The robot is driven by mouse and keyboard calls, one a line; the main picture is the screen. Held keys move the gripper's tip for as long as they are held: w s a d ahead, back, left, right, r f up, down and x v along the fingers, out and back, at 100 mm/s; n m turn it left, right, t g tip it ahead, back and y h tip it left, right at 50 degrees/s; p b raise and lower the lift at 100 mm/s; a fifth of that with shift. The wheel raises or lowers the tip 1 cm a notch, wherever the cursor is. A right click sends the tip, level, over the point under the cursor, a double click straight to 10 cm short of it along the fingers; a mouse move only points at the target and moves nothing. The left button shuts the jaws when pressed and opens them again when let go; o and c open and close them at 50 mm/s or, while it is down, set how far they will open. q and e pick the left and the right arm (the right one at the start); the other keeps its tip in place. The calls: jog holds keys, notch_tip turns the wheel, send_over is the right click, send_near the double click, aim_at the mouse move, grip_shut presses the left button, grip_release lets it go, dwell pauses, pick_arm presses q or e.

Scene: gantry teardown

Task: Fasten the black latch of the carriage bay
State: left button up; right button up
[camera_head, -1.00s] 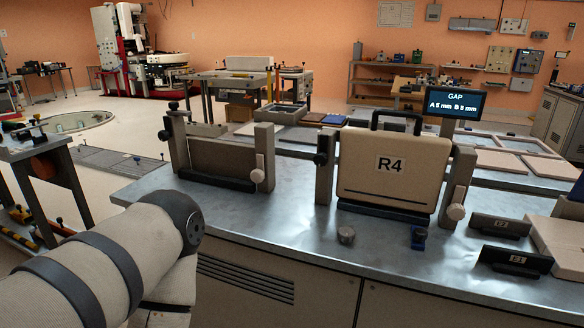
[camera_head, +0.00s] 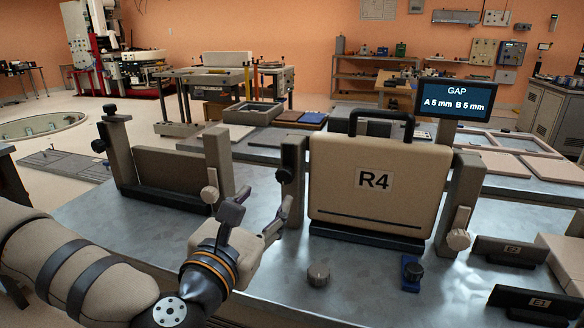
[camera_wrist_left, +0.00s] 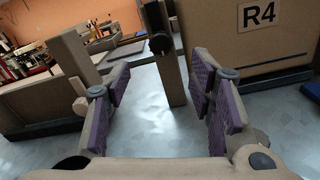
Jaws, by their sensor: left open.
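A beige case marked R4 (camera_head: 372,185) with a black handle stands upright between two grey posts. A black latch knob (camera_head: 284,175) sits on the left post, and a pale round knob (camera_head: 459,239) is on the right post. The black knob also shows in the left wrist view (camera_wrist_left: 160,43), ahead of the fingers and above their middle. I cannot tell how far it is turned. My left gripper (camera_head: 258,214) is open and empty, in front of and left of that left post, apart from it. Its purple-padded fingers (camera_wrist_left: 160,96) show clear space between them. My right gripper is not in view.
A second frame with a grey panel (camera_head: 168,175) stands left, with black knobs on its left post. A grey knob (camera_head: 318,274) and a blue-and-black piece (camera_head: 412,274) are on the metal bench. Black blocks sit at right. A display (camera_head: 456,102) reads GAP, A 5 mm, B 5 mm.

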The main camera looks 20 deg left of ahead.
aim_at(283, 178)
pick_arm(q)
jog(key=w, duration=1)
jog(key=shift+w+d, duration=0.2)
jog(key=shift+c, duration=0.3)
jog(key=c, duration=1.1)
